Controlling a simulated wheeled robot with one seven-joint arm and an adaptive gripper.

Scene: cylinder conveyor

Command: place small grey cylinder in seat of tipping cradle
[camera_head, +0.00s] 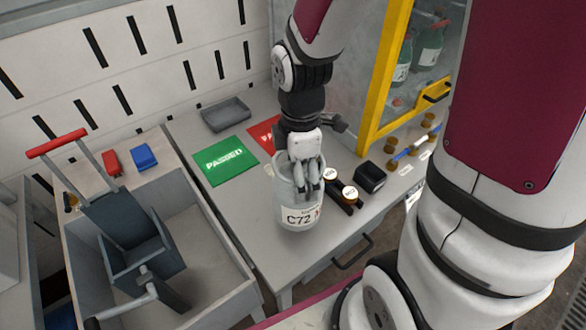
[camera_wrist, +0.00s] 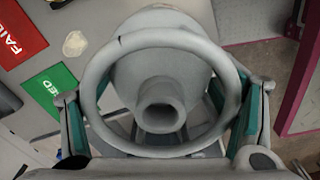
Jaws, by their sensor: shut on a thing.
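The light grey cylinder (camera_head: 299,213) with a white label reading C72 is upright at the table's front middle. My gripper (camera_head: 306,178) reaches down onto its top and is shut on it. In the wrist view, the cylinder (camera_wrist: 160,72) shows its round guard ring and central valve between the green-padded fingers of my gripper (camera_wrist: 163,112). I cannot tell whether its base touches the table. The tipping cradle (camera_head: 112,222) stands at the left, blue-grey, with a tilted back, a red-gripped handle and a side crank. Its seat looks empty.
The cradle stands in a grey walled tray (camera_head: 215,268) left of the table (camera_head: 190,135). A green PASSED mat (camera_head: 224,160), red mat (camera_head: 264,134) and grey dish (camera_head: 226,114) lie behind the cylinder. A yellow-framed cabinet (camera_head: 383,75) is behind.

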